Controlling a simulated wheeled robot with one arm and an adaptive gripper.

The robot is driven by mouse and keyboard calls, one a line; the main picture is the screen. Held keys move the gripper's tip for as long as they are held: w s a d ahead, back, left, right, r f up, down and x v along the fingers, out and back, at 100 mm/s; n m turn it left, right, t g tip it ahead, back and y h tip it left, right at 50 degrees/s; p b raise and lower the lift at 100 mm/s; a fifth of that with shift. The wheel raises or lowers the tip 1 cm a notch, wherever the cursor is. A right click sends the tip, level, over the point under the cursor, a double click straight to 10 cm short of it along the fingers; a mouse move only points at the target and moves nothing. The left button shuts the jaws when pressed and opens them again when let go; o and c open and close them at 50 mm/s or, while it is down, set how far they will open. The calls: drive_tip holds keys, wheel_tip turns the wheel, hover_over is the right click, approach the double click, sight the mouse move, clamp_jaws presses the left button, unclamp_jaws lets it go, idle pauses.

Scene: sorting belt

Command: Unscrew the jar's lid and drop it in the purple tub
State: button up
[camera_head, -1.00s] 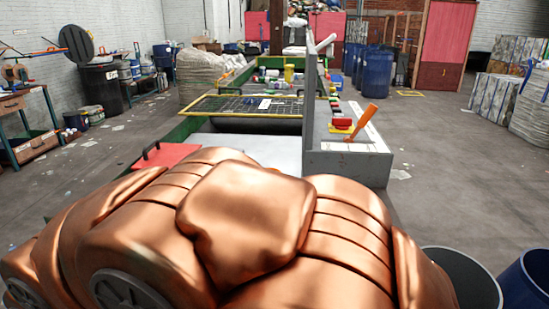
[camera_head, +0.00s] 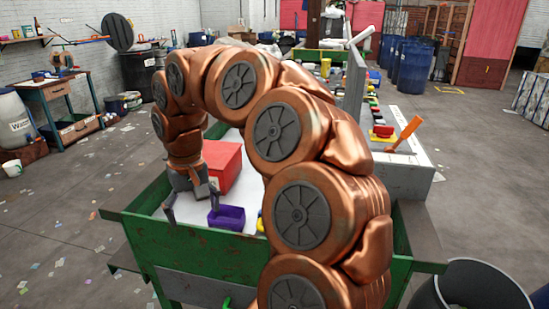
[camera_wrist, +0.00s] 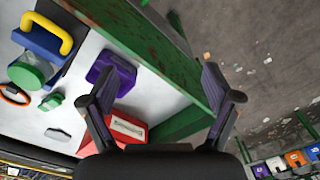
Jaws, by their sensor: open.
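My gripper (camera_head: 191,208) hangs open and empty over the left side of the green-framed table in the head view. Its spread fingers also show in the wrist view (camera_wrist: 160,78). The purple tub (camera_head: 228,217) stands on the white top just right of the fingers; in the wrist view (camera_wrist: 121,84) it lies near the left finger. A see-through green round thing, likely the jar (camera_wrist: 29,72), is at the far left of the wrist view, against a blue body with a yellow handle (camera_wrist: 62,38). I cannot make out its lid. In the head view my arm hides most of that area.
A red box (camera_head: 223,166) stands behind the purple tub. The green table wall (camera_wrist: 150,55) runs close to the gripper, with open floor beyond. An orange ring (camera_wrist: 14,95) and a small green piece (camera_wrist: 52,102) lie near the jar. An orange lever (camera_head: 404,133) stands at right.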

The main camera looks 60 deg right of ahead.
drive_tip(key=s+d+m+p, duration=0.1)
drive_tip(key=d+m, duration=0.1)
drive_tip(key=d, duration=0.5)
drive_tip(key=s+d+r+m+p, duration=0.1)
drive_tip(key=s+d+m, duration=0.1)
drive_tip(key=d, duration=0.6)
drive_tip(key=s+d+m+p, duration=0.1)
drive_tip(key=s+d+m, duration=0.1)
drive_tip(key=d, duration=0.6)
drive_tip(key=shift+d+r+m, duration=0.2)
drive_tip(key=shift+r+m, duration=0.15)
drive_tip(key=shift+m, duration=0.55)
drive_tip(key=shift+s+d+f, duration=0.1)
drive_tip(key=shift+s+d, duration=0.15)
drive_tip(key=shift+d+f, duration=0.1)
drive_tip(key=shift+f, duration=0.1)
drive_tip(key=shift+f+p, duration=0.8)
drive_tip(key=shift+f, duration=2.9)
drive_tip(key=shift+c, duration=0.2)
drive_tip(key=c, duration=1.2)
